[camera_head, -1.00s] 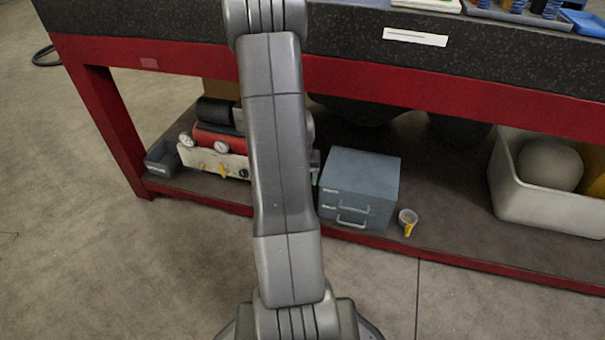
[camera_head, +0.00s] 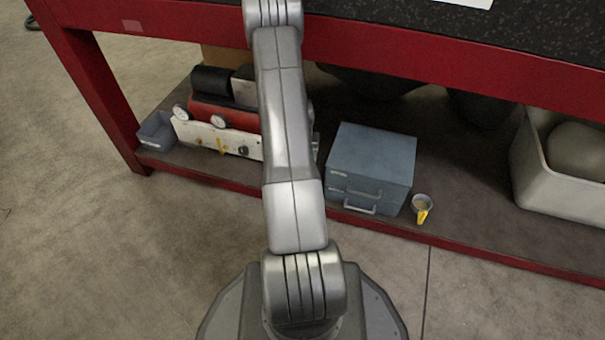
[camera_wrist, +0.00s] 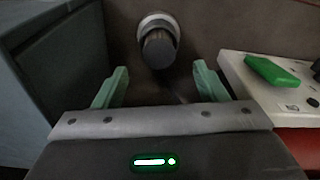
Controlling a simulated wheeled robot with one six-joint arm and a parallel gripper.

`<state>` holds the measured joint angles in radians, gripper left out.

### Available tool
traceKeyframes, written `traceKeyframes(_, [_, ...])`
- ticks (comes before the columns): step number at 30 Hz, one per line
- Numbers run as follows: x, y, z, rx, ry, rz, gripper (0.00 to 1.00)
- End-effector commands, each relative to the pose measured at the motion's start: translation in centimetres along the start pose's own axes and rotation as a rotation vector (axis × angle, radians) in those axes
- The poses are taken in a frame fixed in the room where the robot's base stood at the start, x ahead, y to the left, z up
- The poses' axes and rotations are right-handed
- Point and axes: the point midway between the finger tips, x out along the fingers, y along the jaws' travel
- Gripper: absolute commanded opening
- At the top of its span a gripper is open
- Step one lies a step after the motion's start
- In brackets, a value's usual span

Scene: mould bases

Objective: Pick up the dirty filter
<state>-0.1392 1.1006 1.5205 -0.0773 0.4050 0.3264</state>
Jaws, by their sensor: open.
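In the wrist view, a dark grey cylinder (camera_wrist: 159,50) with a pale metal ring at its far end lies beyond my fingertips; it looks like the filter, but I cannot tell whether it is dirty. My gripper (camera_wrist: 160,68) is open, with its two green fingers spread to the left and right of the cylinder's near end. I see no contact between fingers and cylinder. In the head view, my arm hides the gripper and the space around it.
A blue-grey drawer cabinet (camera_head: 370,165) and a red and white machine (camera_head: 215,120) flank my arm on the lower shelf (camera_head: 470,210). In the wrist view, the cabinet (camera_wrist: 50,65) is left and the machine's white panel (camera_wrist: 265,95) right, close by.

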Motion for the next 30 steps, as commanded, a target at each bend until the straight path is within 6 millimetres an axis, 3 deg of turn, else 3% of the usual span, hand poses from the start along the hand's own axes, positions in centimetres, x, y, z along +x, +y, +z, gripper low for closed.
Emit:
traceKeyframes(8, [1.8, 0.1, 0.1, 0.000, 0.000, 0.000, 0.66])
traceKeyframes(16, [5.5, 0.2, 0.3, 0.000, -0.001, 0.000, 0.66])
traceKeyframes(24, [5.7, 0.1, 0.2, 0.000, 0.001, 0.000, 0.66])
traceKeyframes(30, [5.6, 0.1, 0.2, 0.000, 0.000, 0.000, 0.28])
